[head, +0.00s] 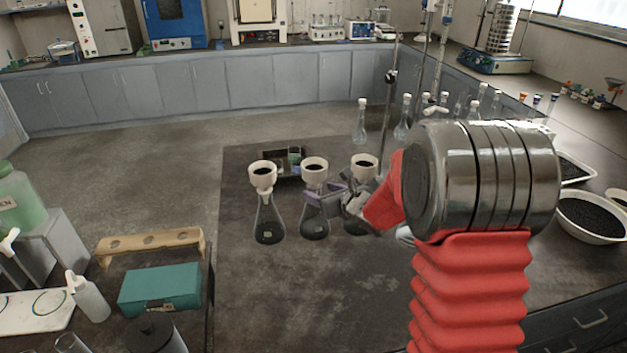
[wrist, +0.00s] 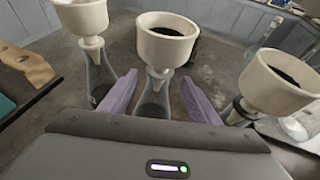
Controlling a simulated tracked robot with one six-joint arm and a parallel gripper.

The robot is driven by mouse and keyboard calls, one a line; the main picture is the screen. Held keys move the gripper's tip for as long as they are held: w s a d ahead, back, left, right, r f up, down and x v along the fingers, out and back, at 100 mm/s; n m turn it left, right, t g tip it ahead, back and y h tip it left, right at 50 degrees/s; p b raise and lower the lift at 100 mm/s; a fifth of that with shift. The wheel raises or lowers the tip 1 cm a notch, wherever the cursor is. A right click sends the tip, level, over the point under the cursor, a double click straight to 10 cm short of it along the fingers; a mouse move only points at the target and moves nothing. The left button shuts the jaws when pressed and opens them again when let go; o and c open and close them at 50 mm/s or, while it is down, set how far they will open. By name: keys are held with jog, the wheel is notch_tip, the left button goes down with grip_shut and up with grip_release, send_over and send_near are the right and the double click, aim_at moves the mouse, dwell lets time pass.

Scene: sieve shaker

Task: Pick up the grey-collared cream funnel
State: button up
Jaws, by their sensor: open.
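Three cream funnels with dark contents stand upright in glass flasks. The middle funnel (head: 314,164) has what looks like a grey collar at its stem, seen in the wrist view (wrist: 165,48). The left funnel (wrist: 80,15) has a pale collar, and the right funnel (wrist: 268,88) has a dark, nearly black collar. My gripper (wrist: 159,84) is open, its purple fingers on either side of the middle flask's neck, just below the funnel bowl. I cannot tell whether they touch it. In the head view, my gripper (head: 326,194) partly hides the middle and right flasks.
The left flask (head: 268,224) and right flask (head: 355,222) stand close beside the middle one. A dark tray (head: 285,180) lies behind them. A wooden rack (head: 150,243) and teal box (head: 160,288) are at the left. The bench front is clear.

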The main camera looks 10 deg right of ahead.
aim_at(309, 160)
jog(key=shift+w+a+f, duration=0.1)
jog(key=shift+w, duration=0.1)
jog(key=shift+x, duration=2.6)
jog(key=shift+c, duration=0.2)
jog(key=c, duration=1.1)
jog(key=shift+c, duration=0.2)
notch_tip(309, 160, up, 10)
jog(key=shift+s, duration=0.1)
